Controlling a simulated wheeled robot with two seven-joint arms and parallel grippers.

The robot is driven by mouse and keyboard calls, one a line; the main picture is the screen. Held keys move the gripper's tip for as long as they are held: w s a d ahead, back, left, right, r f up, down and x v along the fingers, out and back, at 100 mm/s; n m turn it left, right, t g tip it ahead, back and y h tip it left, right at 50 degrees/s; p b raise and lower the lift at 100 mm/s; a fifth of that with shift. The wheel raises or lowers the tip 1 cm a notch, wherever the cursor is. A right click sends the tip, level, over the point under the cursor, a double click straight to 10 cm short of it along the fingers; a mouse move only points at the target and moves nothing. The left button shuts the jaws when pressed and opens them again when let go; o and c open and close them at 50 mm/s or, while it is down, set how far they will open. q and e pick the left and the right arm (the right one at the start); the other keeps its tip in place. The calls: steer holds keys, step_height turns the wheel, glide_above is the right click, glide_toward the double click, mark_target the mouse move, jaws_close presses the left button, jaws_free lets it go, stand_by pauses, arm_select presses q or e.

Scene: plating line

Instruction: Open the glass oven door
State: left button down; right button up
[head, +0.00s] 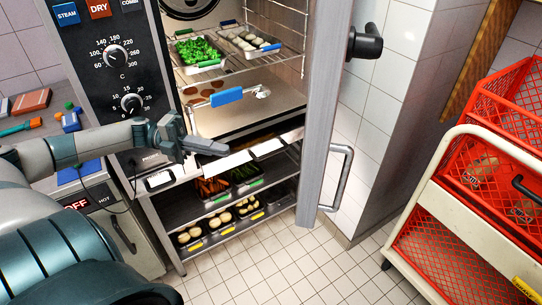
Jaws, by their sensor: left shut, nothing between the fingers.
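The oven door (331,90) stands swung open, seen almost edge-on to the right of the oven cavity. Its black latch knob (366,42) and a grey bar handle (340,180) stick out on its right side. The glass itself can hardly be seen at this angle. The oven's control panel (118,70) is left of the open cavity. My left gripper (212,147) is shut and empty, in front of the lower cavity opening and well left of the door, apart from it. My right gripper is out of view.
Racks inside hold a tray of greens (198,50), a tray of pale pieces (248,38) and a blue-handled tool (228,97). Filled trays (220,220) sit on shelves below. A cream trolley (432,218) with red crates (500,170) stands right. Tiled floor (320,260) is clear between.

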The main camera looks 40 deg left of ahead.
arm_select(q)
steer(key=shift+d, duration=0.1)
steer(key=p+x, duration=0.5)
steer(key=x, duration=0.8)
steer(key=shift+w+d+p, duration=0.25)
steer(key=shift+d+p, duration=0.1)
steer(key=shift+p, duration=0.05)
steer(key=shift+f, duration=0.15)
